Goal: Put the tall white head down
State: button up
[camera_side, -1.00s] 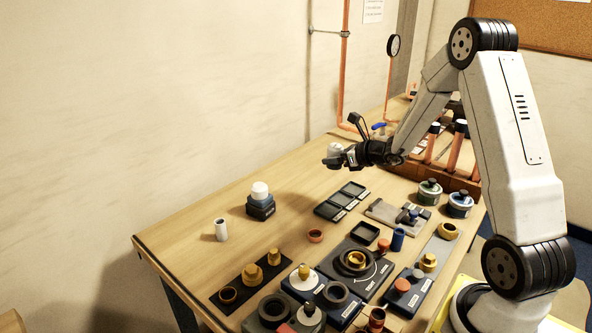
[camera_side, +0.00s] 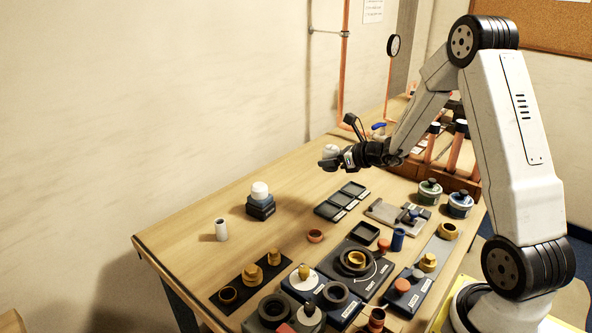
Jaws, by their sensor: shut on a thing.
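My gripper (camera_side: 330,161) is shut on a white head (camera_side: 330,150), held in the air above the back part of the table. Only the head's upper part shows above the fingers, so its full height is hidden. A white-topped piece (camera_side: 260,190) sits on a dark blue block (camera_side: 261,207) at the left of the table.
Below and right of my gripper lies a dark tray with several compartments (camera_side: 341,202). Dark fixtures with brass and black rings (camera_side: 354,262) crowd the front. Bare wood (camera_side: 290,205) lies between the blue block and the tray.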

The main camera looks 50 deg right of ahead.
jog(key=s+a+n+g+y, duration=0.2)
jog(key=a+n+y, duration=0.3)
jog(key=a, duration=1.2)
jog(key=s+a+n+g+y, duration=0.3)
jog(key=a+n+g+y, duration=0.1)
jog(key=a, duration=1.4)
jog(key=shift+a+r+n+g+y, duration=0.15)
jog(key=shift+a+n+g+y, duration=0.25)
jog(key=shift+n, duration=0.4)
jog(key=shift+d, duration=0.1)
jog(key=w+a+f, duration=0.1)
jog(key=w+f, duration=0.2)
jog(key=w, duration=0.1)
jog(key=w+a+f, duration=0.1)
jog(key=w+f, duration=0.2)
jog(key=w, duration=0.1)
jog(key=w+a+f, duration=0.1)
jog(key=w+f, duration=0.1)
jog(key=w, duration=0.2)
jog(key=shift+w+a+f, duration=0.15)
jog(key=shift+w+f, duration=0.1)
jog(key=shift+f, duration=0.15)
jog(key=shift+w+f, duration=0.25)
jog(key=shift+f, duration=0.05)
